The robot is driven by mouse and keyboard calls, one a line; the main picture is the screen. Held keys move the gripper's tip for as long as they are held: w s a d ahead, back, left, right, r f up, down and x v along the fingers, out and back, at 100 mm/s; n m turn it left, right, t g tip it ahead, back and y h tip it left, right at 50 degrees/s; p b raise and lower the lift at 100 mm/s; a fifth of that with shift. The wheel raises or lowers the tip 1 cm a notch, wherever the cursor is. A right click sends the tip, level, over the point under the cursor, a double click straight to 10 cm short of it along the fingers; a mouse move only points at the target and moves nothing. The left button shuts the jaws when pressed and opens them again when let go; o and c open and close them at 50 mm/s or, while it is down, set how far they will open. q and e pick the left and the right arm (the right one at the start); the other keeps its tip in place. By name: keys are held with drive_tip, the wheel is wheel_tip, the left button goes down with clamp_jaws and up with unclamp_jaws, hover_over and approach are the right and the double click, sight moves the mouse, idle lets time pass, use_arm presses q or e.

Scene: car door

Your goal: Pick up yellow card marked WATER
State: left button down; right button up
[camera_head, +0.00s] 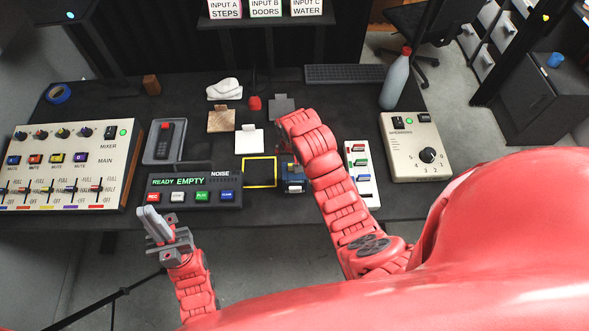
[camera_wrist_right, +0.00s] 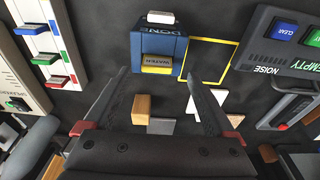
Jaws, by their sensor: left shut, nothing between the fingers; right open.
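The yellow card marked WATER (camera_wrist_right: 158,64) shows in the right wrist view, its lettering upside down, at the near side of a blue box (camera_wrist_right: 174,44). My right gripper (camera_wrist_right: 157,74) is open, with one finger on each side of the card's line of view. No contact with the card is visible. In the head view, the blue box (camera_head: 293,184) is partly covered by my right arm, and I cannot make out the card. My right gripper's fingers are hidden behind its wrist there. My left gripper (camera_head: 156,224) is shut and empty at the table's front edge.
A yellow square outline (camera_head: 260,172) lies beside the box. A panel with coloured switches (camera_head: 361,172) is at its right and the READY EMPTY console (camera_head: 195,187) at its left. A bottle (camera_head: 395,82), a dial box (camera_head: 416,148) and a mixer (camera_head: 72,163) also stand there.

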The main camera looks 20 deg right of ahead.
drive_tip(key=f+p, duration=0.2)
drive_tip(key=shift+w+d+f, duration=0.1)
drive_tip(key=shift+d+f, duration=0.2)
drive_tip(key=shift+w+f, duration=0.1)
drive_tip(key=shift+f, duration=0.6)
clamp_jaws()
